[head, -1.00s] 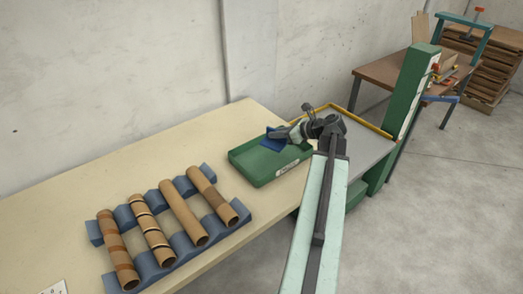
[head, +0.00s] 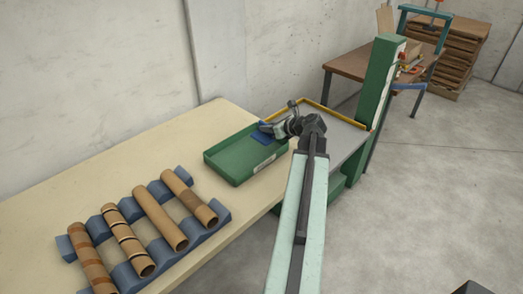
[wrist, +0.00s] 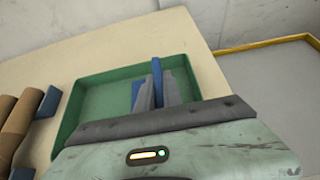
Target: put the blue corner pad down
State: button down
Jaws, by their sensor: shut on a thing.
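My gripper (head: 270,129) is shut on the blue corner pad (head: 262,138) over the far right part of the green tray (head: 236,178). In the wrist view, the pad (wrist: 157,76) stands as a thin blue strip between my grey fingers (wrist: 159,92). More blue shows just left of the fingers; I cannot tell whether it is the same pad. The tray (wrist: 70,117) surrounds the fingers in that view. The fingers hide the pad's lower part, and I cannot tell whether it touches the tray floor.
Several brown tubes (head: 160,218) lie on a blue cradle (head: 220,215) on the pale table (head: 120,160), left of the tray. A grey surface with a yellow edge (head: 335,113) and a green post (head: 380,80) stand to the right. Bare table lies behind the tubes.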

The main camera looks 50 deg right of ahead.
aim_at(267, 149)
notch_tip(267, 149, down, 7)
jog(key=b, duration=0.5)
jog(key=shift+f+b, duration=0.15)
jog(key=shift+b, duration=0.15)
jog(key=shift+r, duration=0.25)
jog(key=shift+f, duration=0.25)
jog(key=c, duration=1.5)
grip_release()
jog(key=shift+r, duration=0.1)
jog(key=shift+r, duration=0.1)
jog(key=shift+s+r+p, duration=0.15)
jog(key=shift+r+p, duration=0.1)
jog(key=shift+p, duration=0.25)
jog(key=p+v, duration=0.5)
jog(key=v, duration=0.6)
jog(key=shift+s, duration=0.35)
